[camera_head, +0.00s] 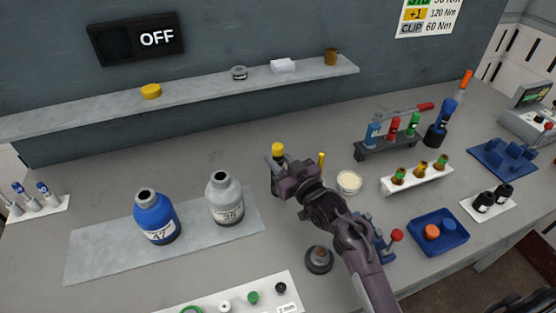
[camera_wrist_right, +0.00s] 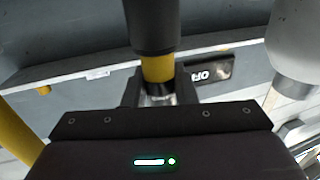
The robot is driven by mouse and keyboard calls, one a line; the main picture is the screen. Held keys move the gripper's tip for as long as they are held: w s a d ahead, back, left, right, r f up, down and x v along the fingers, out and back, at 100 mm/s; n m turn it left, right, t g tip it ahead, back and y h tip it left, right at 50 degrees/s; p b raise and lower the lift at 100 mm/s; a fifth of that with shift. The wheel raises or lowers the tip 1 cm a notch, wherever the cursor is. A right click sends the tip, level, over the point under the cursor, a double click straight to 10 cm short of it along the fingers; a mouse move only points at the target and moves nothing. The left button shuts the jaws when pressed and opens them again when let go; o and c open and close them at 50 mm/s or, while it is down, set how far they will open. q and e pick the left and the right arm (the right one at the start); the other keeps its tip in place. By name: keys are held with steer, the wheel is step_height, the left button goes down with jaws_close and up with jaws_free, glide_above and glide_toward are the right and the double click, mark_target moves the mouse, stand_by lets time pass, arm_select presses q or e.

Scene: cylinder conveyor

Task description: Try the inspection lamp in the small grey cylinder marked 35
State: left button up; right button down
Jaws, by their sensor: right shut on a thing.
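A grey cylinder (camera_head: 226,205) with a dark open mouth and a white label stands upright on a light grey mat (camera_head: 95,255). The label's mark is hard to read, but looks like 35. My right gripper (camera_head: 280,168) is to the right of the cylinder, apart from it. It is shut on a lamp-like thing with a yellow top (camera_head: 278,149). In the right wrist view this shows as a dark tube with a yellow band (camera_wrist_right: 158,68) between the fingers. A blurred grey shape, perhaps the cylinder, is at that view's upper right. My left gripper is out of view.
A blue cylinder (camera_head: 155,220) stands left of the grey one on the mat. A cream-filled dish (camera_head: 348,182), a dark round base (camera_head: 319,259) and a blue tray (camera_head: 438,232) lie around my right arm. A wall sign (camera_head: 137,39) reads OFF above the shelf (camera_head: 205,83).

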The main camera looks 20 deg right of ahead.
step_height(320, 180, up, 20)
steer(key=b, duration=0.2)
steer(key=s+a+r+n+g+y+p, duration=0.1)
steer(key=s+a+n+g+y+p, duration=0.2)
steer(key=a+p, duration=0.35)
steer(key=a+r+n+g+y+p, duration=0.1)
steer(key=a+r+n+y+p, duration=0.15)
steer(key=a+y+p, duration=0.4)
step_height(320, 180, down, 8)
steer(key=a+g+h+b, duration=0.1)
steer(key=b, duration=0.6)
steer(key=shift+s+a+r, duration=0.15)
steer(key=shift+s+a, duration=0.1)
steer(key=shift+a, duration=0.15)
steer(key=shift+n+h, duration=0.25)
steer(key=shift+f+b, duration=1.65)
steer(key=shift+f, duration=1.1)
